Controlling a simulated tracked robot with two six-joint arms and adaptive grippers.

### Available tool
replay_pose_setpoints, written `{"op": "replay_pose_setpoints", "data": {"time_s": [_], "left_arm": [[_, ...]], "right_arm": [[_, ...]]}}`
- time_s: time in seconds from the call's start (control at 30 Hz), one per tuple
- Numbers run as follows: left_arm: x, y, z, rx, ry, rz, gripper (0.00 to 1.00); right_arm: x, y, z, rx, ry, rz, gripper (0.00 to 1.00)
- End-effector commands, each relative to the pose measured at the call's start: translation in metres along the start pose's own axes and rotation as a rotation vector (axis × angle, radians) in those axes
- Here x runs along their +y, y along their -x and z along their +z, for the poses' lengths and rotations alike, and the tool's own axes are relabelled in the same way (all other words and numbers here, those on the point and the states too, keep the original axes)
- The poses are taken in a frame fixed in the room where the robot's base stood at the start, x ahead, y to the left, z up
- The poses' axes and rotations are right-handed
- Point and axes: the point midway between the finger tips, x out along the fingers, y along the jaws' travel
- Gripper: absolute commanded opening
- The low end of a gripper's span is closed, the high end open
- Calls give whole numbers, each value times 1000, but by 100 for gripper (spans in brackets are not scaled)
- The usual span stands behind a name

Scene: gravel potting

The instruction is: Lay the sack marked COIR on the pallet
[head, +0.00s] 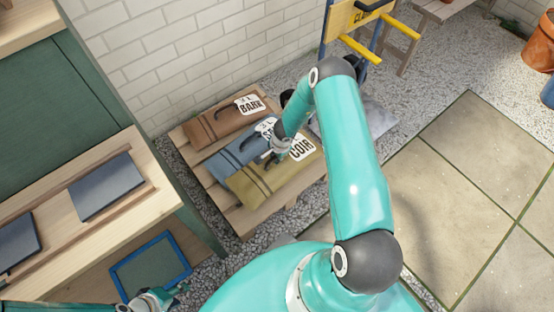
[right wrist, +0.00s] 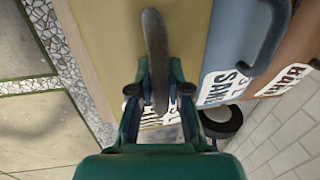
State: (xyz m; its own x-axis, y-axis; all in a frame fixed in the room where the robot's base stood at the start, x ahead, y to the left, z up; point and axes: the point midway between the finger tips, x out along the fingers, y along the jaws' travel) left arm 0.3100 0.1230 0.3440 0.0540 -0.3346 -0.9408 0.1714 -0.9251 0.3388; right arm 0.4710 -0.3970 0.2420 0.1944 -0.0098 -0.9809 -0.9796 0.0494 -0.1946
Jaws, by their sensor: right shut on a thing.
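The olive sack marked COIR (head: 258,187) lies flat at the near side of the wooden pallet (head: 245,222), beside the blue sack. My right gripper (head: 279,152) is over its label end. In the right wrist view the gripper (right wrist: 158,78) is shut on the dark strap handle (right wrist: 155,35) of the olive sack (right wrist: 108,40). The gripper partly hides the COIR label there. I cannot tell whether the sack's full weight rests on the slats. My left gripper (head: 168,296) is low at the bottom left, away from the sacks, its fingers too small to read.
The blue SAND sack (head: 232,157) and the brown BARK sack (head: 222,122) lie on the pallet behind. A white brick wall (head: 190,50) stands behind. A wooden bench (head: 120,210) is at left, with a blue-framed tray (head: 150,265) below. Paving (head: 430,180) at right is clear.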

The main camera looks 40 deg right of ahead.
Motion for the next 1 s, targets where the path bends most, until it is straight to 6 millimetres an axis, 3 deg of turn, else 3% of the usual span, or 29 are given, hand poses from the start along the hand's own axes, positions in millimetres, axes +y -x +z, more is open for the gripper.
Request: {"op": "replay_pose_setpoints", "data": {"time_s": [0.2,0.57,1.0], "left_arm": [[1,3,0,0,0,0,40],[10,27,0,1,0,0,40],[0,0,0,0,0,0,40]], "right_arm": [[2,6,-1,-1,15,-1,0],[23,58,18,-58,297,1,0],[31,34,20,-64,325,0,0]]}}
